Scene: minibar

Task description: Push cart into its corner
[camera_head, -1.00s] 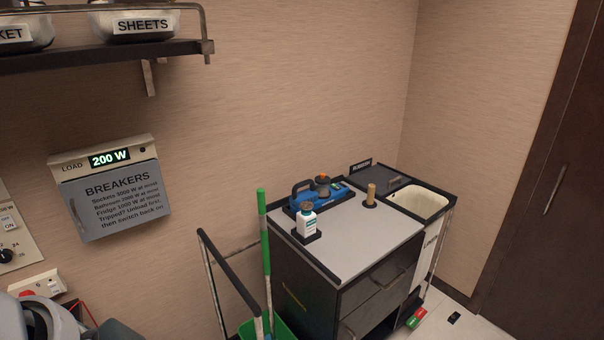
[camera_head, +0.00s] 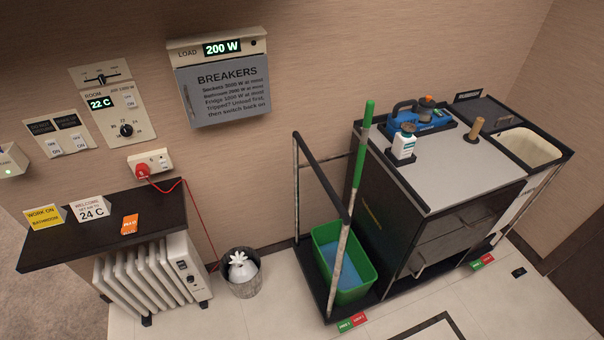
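The cart (camera_head: 445,180) stands by the back wall at the right, near the room corner. It has a grey top, dark drawers and a black push handle (camera_head: 322,176) at its left end. A green bucket (camera_head: 357,290) and a green-handled mop (camera_head: 364,145) stand on its left platform. A blue tool, a white bottle (camera_head: 403,143) and a cream basin (camera_head: 530,146) are on top. Red and green pedals (camera_head: 352,322) show at the cart's lower edge, with another pair (camera_head: 482,262) farther right. Neither of my grippers is in view.
A black-framed outline (camera_head: 432,326) lies on the floor in front of the cart. A waste bin (camera_head: 242,273) stands left of the cart. A white radiator (camera_head: 152,274) sits under a dark shelf (camera_head: 95,240), with a red cord from the socket. Tiled floor is clear in front.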

